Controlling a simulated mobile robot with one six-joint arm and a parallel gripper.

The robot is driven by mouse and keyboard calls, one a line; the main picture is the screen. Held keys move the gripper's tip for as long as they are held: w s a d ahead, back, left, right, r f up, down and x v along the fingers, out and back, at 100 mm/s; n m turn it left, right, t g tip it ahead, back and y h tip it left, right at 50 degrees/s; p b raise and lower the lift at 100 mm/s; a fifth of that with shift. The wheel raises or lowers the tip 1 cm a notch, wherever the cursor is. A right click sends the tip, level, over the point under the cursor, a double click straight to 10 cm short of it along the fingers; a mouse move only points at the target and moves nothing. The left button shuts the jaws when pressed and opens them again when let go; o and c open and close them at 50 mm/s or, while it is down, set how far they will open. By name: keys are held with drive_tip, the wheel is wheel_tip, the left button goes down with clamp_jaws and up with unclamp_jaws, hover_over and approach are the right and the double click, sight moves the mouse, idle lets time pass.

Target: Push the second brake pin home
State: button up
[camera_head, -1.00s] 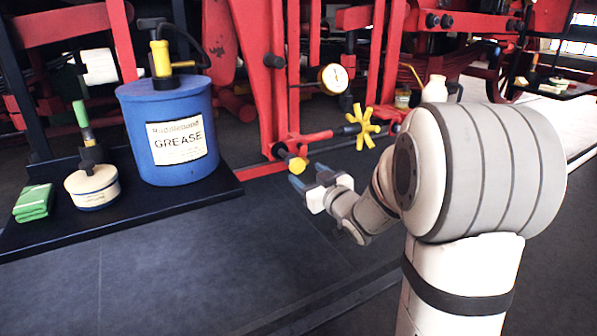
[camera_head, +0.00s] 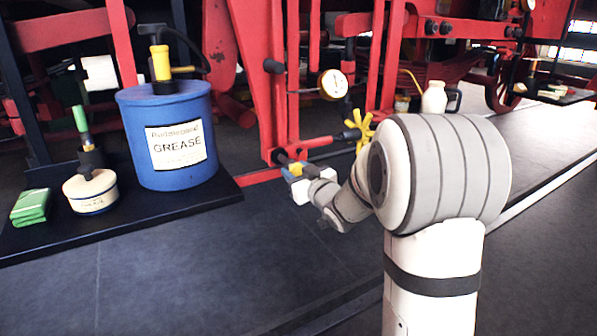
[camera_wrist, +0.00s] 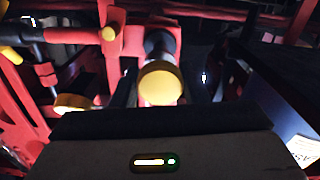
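The brake pin (camera_wrist: 160,84) has a round yellow head on a dark shank, and it faces me in the middle of the wrist view. Part of the shank shows behind the head, in front of the red brake gear. In the head view the yellow head (camera_head: 296,168) sits at the foot of the red hanger. Contact with the head cannot be made out.
A yellow handwheel (camera_head: 358,130) and a round gauge (camera_head: 333,84) are close on the right. Red bars of the brake gear (camera_head: 285,80) rise behind the pin. A blue grease drum (camera_head: 170,135) stands on a dark board at left. The floor in front is clear.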

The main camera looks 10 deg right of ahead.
sight(291, 165)
clamp_jaws()
drive_tip(key=x, duration=0.5)
drive_tip(key=shift+w+b, duration=0.1)
drive_tip(key=shift+b, duration=0.2)
drive_tip(key=shift+w+r, duration=0.1)
drive_tip(key=shift+r, duration=0.1)
drive_tip(key=shift+o, duration=2.4)
unclamp_jaws()
drive_tip(key=shift+w+a+f, duration=0.1)
drive_tip(key=shift+f, duration=0.05)
drive_tip(key=p+v, duration=0.1)
drive_tip(key=v, duration=0.6)
drive_tip(key=shift+s, duration=0.4)
